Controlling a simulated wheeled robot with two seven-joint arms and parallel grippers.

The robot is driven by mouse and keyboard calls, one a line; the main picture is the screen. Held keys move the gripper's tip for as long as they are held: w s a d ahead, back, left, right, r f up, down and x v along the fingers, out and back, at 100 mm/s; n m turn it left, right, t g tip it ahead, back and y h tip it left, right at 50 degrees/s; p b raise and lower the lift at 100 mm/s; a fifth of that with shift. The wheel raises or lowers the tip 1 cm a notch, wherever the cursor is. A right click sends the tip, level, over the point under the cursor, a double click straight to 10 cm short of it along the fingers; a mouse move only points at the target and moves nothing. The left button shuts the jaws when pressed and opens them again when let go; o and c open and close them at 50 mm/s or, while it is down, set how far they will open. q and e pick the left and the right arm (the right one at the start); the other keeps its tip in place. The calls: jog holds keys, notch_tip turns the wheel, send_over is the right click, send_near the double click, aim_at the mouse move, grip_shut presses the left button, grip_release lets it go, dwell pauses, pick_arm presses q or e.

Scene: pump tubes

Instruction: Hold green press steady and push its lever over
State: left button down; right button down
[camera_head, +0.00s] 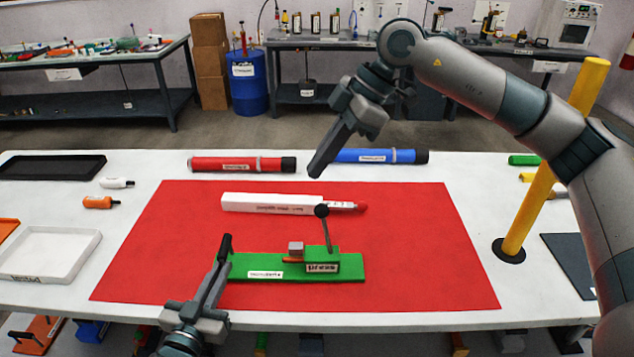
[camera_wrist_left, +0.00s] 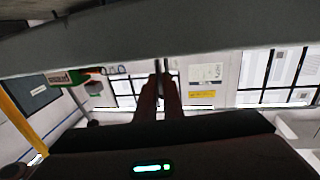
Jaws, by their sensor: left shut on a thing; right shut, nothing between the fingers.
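The green press (camera_head: 350,266) lies on the red mat (camera_head: 420,230), with a grey block (camera_head: 295,249) and a "press" label on it. Its lever (camera_head: 328,234) stands nearly upright, leaning slightly left, with a black knob (camera_head: 321,211) on top. My left gripper (camera_head: 225,245) is shut on the left end of the green base. In the left wrist view its fingers (camera_wrist_left: 160,92) are dark and close together; what lies between them is hard to make out. My right gripper (camera_head: 316,172) is shut and empty, above the mat and beyond the knob, apart from it.
A white box-shaped tube (camera_head: 265,203) with a red end lies just behind the press. Red (camera_head: 230,164) and blue (camera_head: 380,156) tubes lie at the mat's back edge. A yellow post (camera_head: 540,190) stands right. The mat's front is clear.

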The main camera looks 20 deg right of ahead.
aim_at(318, 207)
pick_arm(q)
jog(key=shift+r, duration=0.1)
pick_arm(e)
jog(key=f, duration=0.6)
jog(key=a+f, duration=0.1)
jog(key=f, duration=0.2)
jog(key=shift+w, duration=0.2)
jog(key=shift+f, duration=0.1)
dwell(0.4)
jog(key=shift+d+y, duration=0.15)
jog(key=shift+y, duration=0.15)
jog(key=shift+s+d+y, duration=0.15)
jog(key=shift+d+y, duration=0.05)
jog(key=shift+y, duration=0.1)
